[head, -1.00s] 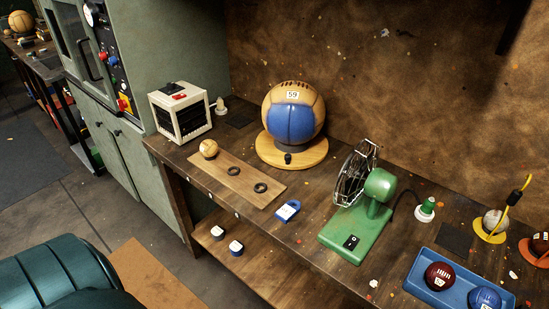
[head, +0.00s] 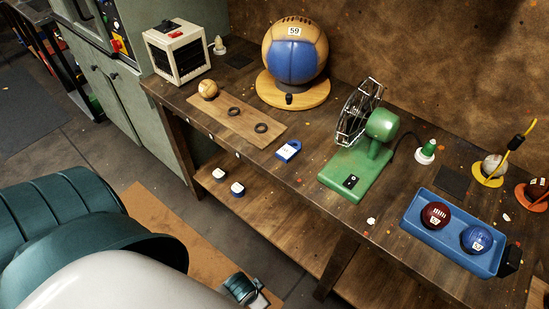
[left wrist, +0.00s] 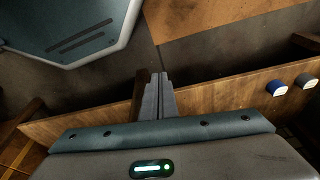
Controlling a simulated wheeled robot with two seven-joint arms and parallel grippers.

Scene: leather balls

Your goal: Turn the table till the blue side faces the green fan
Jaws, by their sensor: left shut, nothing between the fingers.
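A tan and blue leather ball (head: 295,60) with a "59" label sits on a round wooden turntable (head: 312,95) at the back of the workbench. Its blue side faces the front of the bench, and a small dark knob (head: 289,99) stands at the turntable's front edge. The green fan (head: 365,145), with a wire cage, stands to the right and nearer. In the left wrist view my left gripper (left wrist: 158,80) is shut and empty, away from the turntable. Part of my left arm shows low in the head view.
A cream heater box (head: 178,52) stands left of the turntable. A wooden board (head: 237,120) with a small ball and two dark rings, and a blue tag (head: 288,151), lie in front. A blue tray (head: 456,240) holds two balls at right. Below is a shelf (head: 270,215).

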